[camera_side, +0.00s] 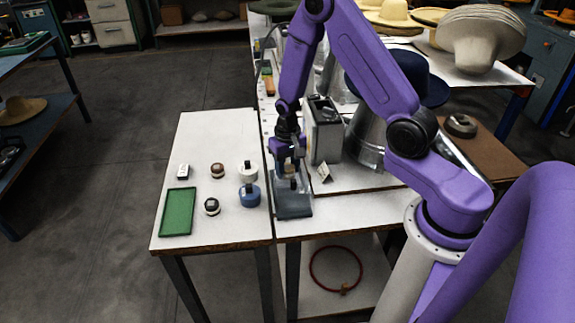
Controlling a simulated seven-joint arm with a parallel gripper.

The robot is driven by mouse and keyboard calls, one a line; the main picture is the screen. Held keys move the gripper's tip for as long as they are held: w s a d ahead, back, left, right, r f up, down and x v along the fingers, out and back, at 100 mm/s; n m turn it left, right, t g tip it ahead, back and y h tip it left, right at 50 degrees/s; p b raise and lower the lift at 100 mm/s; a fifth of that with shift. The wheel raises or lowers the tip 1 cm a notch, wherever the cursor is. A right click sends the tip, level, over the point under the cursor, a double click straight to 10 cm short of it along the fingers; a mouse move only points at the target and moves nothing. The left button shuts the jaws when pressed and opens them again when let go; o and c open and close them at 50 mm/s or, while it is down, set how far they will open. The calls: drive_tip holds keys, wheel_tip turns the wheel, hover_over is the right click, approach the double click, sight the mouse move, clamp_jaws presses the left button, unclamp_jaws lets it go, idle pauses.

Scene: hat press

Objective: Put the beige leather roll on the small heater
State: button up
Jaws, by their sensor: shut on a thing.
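My purple arm reaches down to the white table, with my gripper (290,172) just over the grey small heater (293,211). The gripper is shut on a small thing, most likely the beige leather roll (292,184). The fingers hide most of it and its colour is hard to make out. It is at or just above the heater's top; I cannot tell whether they touch.
On the left table stand a brown roll (217,170), a white one (248,173), a blue one (249,199), a dark-and-pale one (212,207), a small white block (183,171) and a green tray (178,212). A metal box (325,135) stands close behind the heater.

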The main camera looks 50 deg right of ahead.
sight(287, 167)
drive_tip(key=shift+f, duration=0.15)
drive_tip(key=o, duration=1)
drive_tip(key=shift+o, duration=0.2)
wheel_tip(287, 167, up, 13)
drive_tip(key=s+a+r+n, duration=0.5)
drive_tip(key=s+a+n, duration=0.3)
drive_tip(key=s+a, duration=0.2)
drive_tip(key=s+a+r+n, duration=0.1)
drive_tip(key=s+r+n, duration=0.2)
drive_tip(key=s+n, duration=0.6)
drive_tip(key=shift+s, duration=3.9)
